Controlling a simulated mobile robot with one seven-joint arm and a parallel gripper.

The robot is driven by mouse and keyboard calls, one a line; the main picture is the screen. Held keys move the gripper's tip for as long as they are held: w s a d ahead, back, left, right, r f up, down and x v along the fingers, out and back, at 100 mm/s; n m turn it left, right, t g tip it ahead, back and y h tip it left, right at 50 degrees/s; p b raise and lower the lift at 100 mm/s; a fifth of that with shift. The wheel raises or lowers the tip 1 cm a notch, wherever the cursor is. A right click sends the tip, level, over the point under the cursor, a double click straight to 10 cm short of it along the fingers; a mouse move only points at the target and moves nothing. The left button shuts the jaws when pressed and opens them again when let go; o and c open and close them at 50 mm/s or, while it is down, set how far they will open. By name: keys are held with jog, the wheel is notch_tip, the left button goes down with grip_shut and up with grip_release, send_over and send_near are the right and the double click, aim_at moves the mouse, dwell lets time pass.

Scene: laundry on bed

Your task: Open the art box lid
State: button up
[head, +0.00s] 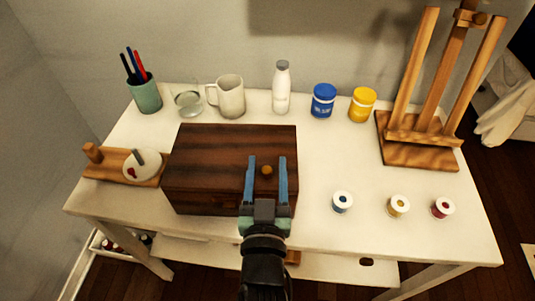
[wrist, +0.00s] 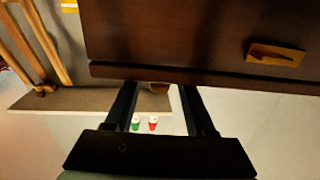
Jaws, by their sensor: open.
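The art box (head: 215,160) is a dark brown wooden box on the white table, left of centre in the head view. Its lid looks shut. My gripper hides part of the box's front right.
A white jug (head: 230,96), a white bottle (head: 281,87), blue (head: 323,101) and yellow (head: 362,104) jars stand behind. A wooden easel (head: 420,150) is at the back right. Three small pots stand right of the box, the nearest blue (head: 342,202). A wooden board (head: 110,165) lies left.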

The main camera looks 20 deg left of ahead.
jog(key=shift+x, duration=1.45)
grip_shut()
dwell(0.4)
